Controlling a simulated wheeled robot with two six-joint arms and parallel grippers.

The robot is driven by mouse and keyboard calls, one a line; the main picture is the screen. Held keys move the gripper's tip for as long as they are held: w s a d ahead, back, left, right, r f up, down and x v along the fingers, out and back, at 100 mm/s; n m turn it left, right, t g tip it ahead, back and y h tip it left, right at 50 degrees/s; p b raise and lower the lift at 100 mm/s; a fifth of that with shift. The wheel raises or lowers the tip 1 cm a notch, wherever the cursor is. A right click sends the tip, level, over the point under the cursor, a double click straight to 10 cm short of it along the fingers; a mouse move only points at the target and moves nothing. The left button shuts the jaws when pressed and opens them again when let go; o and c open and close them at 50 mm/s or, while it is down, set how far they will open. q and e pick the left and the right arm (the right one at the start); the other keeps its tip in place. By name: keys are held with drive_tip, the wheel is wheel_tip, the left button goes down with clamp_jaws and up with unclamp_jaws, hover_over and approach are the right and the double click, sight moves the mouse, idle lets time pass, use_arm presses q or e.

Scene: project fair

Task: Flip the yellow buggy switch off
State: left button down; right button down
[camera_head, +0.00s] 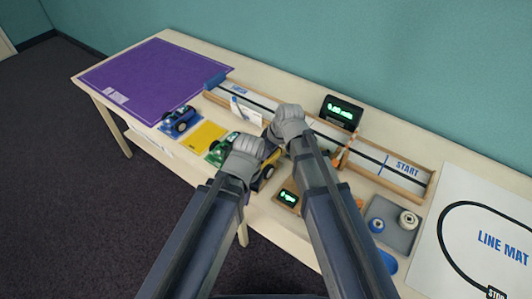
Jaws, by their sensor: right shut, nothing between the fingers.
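The yellow buggy (257,184) stands on the table below my two grippers. It is partly hidden by both arms, and its switch cannot be made out. My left gripper (262,146) is over the near left part of the buggy; its fingers are too hidden to tell open from shut. My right gripper (277,133) is shut and empty, above the far side of the buggy, close beside the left gripper. Contact with the buggy cannot be told from this view.
A blue buggy (180,120), a yellow mat (204,137) and a green buggy (217,151) lie to the left. Behind runs a wooden-railed track (390,178) with a black timer (342,111). A small display (287,197) and a grey tray (396,236) are right.

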drive_tip(key=s+d+r+p, duration=0.4)
drive_tip(key=d+r+p, duration=0.2)
drive_tip(key=r+p, duration=0.2)
drive_tip(key=shift+r, duration=0.45)
drive_tip(key=shift+s, duration=0.1)
drive_tip(key=s+f+m+g+h, duration=0.1)
drive_tip(key=s+m+g+h, duration=0.1)
drive_tip(key=s+m+h, duration=0.2)
drive_tip(key=shift+s+d+m+g+h, duration=0.25)
drive_tip(key=shift+s+m, duration=1.35)
drive_tip(key=shift+s, duration=2.2)
